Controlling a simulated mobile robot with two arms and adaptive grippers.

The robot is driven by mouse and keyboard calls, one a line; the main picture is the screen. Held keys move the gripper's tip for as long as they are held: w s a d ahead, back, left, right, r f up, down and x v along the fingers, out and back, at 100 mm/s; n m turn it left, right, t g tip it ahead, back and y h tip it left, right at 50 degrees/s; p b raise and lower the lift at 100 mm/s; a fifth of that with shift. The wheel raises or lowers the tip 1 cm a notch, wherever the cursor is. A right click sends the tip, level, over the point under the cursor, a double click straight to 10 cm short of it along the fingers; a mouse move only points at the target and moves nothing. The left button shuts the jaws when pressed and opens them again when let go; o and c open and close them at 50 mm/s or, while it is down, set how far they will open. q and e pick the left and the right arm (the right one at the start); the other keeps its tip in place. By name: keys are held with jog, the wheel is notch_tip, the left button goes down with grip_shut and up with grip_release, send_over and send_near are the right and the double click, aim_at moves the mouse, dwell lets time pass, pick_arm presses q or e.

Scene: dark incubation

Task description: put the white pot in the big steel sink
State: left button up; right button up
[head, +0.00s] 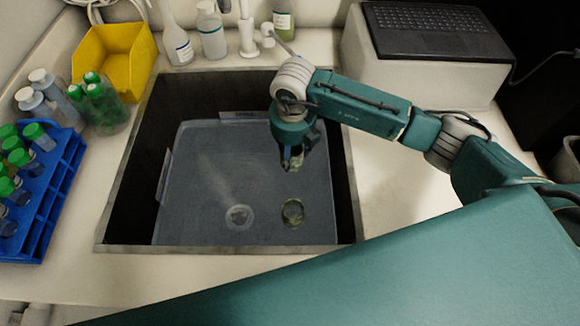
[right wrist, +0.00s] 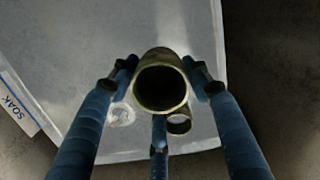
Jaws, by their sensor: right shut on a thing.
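The big steel sink (head: 118,215) is a dark rectangular basin with a metal rim. A grey translucent tub (head: 200,150) sits inside it and fills much of it. My right gripper (head: 292,162) is over the tub, pointing down, shut on a small open-topped pot (right wrist: 161,82) with an olive rim. Its true colour is hard to tell in this light. Lower in the tub are a pale round piece (head: 239,216) and a greenish round pot (head: 292,212); the latter also shows beyond the held pot in the right wrist view (right wrist: 180,124). My left gripper is not in view.
A blue rack (head: 62,180) of green-capped bottles and a yellow bin (head: 115,60) stand left of the sink. White bottles (head: 211,35) and a tap (head: 247,35) are behind it. A laptop (head: 437,30) is at the back right. Counter right of the sink is clear.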

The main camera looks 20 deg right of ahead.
aim_at(292, 149)
notch_tip(292, 149, down, 9)
jog(key=shift+r+p, duration=0.2)
jog(key=shift+p, duration=0.15)
jog(key=shift+f, duration=0.2)
jog(key=o, duration=1.2)
jog(key=shift+r, duration=0.1)
jog(key=shift+r, duration=0.1)
jog(key=r, duration=0.8)
jog(key=s+r+b, duration=0.1)
jog(key=r, duration=0.3)
jog(key=shift+s+a, duration=0.1)
